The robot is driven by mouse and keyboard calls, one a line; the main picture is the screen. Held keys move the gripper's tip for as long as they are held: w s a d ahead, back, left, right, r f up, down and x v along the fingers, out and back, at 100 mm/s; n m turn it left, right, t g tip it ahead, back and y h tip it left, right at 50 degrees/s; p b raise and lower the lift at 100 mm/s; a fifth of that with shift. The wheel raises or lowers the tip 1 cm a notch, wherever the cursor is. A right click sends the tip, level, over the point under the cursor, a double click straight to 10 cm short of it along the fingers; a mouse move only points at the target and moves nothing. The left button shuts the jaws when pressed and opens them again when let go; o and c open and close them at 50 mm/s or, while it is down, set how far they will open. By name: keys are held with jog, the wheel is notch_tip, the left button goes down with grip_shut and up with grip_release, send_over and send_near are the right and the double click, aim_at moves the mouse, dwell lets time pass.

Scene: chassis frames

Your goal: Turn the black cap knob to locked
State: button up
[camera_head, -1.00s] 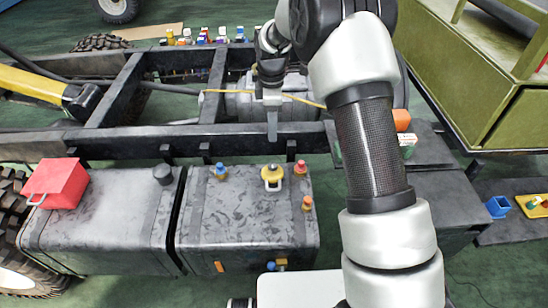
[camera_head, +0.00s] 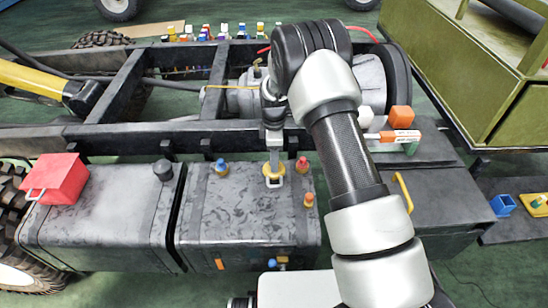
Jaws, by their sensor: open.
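The black cap knob (camera_head: 163,169) stands upright on top of the left dark tank (camera_head: 105,220), near its right edge. Nothing touches it. My gripper (camera_head: 274,163) points down over the right tank (camera_head: 245,225), well to the right of the black cap. It is directly above or at a yellow round cap (camera_head: 268,170) with a pale handle, and it partly covers that cap. The jaws are seen edge-on; they are open. I cannot tell whether the fingertips touch the yellow cap.
A blue cap (camera_head: 221,168) and two red-orange caps (camera_head: 302,166) stand on the right tank. A red box (camera_head: 57,178) sits on the left tank's left end. A frame rail (camera_head: 130,138) runs behind both tanks. An orange block (camera_head: 401,117) lies right of my arm.

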jog(key=c, duration=1.1)
jog(key=shift+m, duration=0.4)
jog(key=m+b, duration=0.1)
jog(key=m, duration=0.2)
jog(key=shift+m, duration=0.4)
jog(key=m+b, duration=0.1)
jog(key=m, duration=0.8)
jog(key=shift+b, duration=0.3)
jog(key=m, duration=0.4)
jog(key=shift+m, duration=0.3)
